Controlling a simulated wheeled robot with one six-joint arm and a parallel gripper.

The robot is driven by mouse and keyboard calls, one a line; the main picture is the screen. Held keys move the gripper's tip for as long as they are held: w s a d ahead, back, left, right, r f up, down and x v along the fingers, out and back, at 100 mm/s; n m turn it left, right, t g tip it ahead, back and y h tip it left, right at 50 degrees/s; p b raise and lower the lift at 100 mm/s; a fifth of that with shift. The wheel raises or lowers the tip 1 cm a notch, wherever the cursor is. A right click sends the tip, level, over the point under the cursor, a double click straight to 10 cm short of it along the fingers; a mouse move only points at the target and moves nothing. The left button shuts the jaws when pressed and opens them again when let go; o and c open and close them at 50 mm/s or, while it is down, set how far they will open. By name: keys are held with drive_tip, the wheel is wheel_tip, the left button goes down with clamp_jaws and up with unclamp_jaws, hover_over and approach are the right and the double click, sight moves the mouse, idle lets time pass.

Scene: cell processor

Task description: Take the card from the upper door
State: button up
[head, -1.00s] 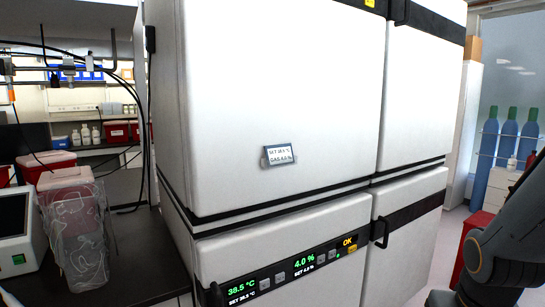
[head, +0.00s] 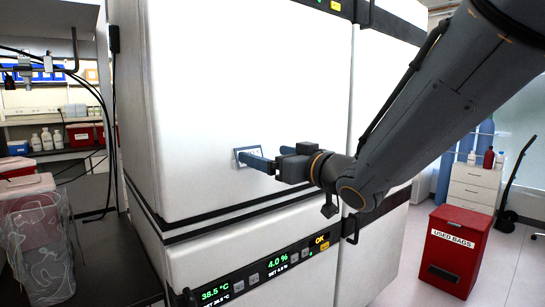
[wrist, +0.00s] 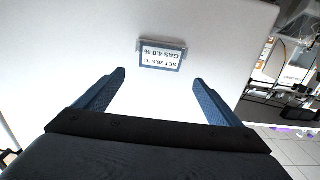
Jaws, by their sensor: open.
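The card (wrist: 161,57) is a small white label with dark print in a blue-grey holder. It sits on the white upper door (head: 240,80) and appears upside down in the wrist view. In the head view the card (head: 243,152) is partly hidden behind my gripper (head: 262,160). My gripper has blue fingers and points at the door. In the wrist view the gripper (wrist: 159,80) is open and empty, its fingers spread wider than the card. The card lies beyond the fingertips, between their lines. I cannot tell the exact gap to the door.
A dark bench (head: 115,255) with a bagged red bin (head: 38,235) is at the left. A red used-bags bin (head: 452,250) stands on the floor at the right.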

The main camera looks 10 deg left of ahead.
sight(249, 148)
drive_tip(key=p+x, duration=0.2)
drive_tip(key=x, duration=0.5)
drive_tip(key=shift+w+a, duration=0.1)
drive_tip(key=shift+w, duration=0.05)
drive_tip(key=c, duration=1.8)
drive_tip(key=shift+r, duration=0.1)
drive_tip(key=shift+r+p, duration=0.55)
drive_tip(key=shift+r+p, duration=0.85)
drive_tip(key=shift+r, duration=0.35)
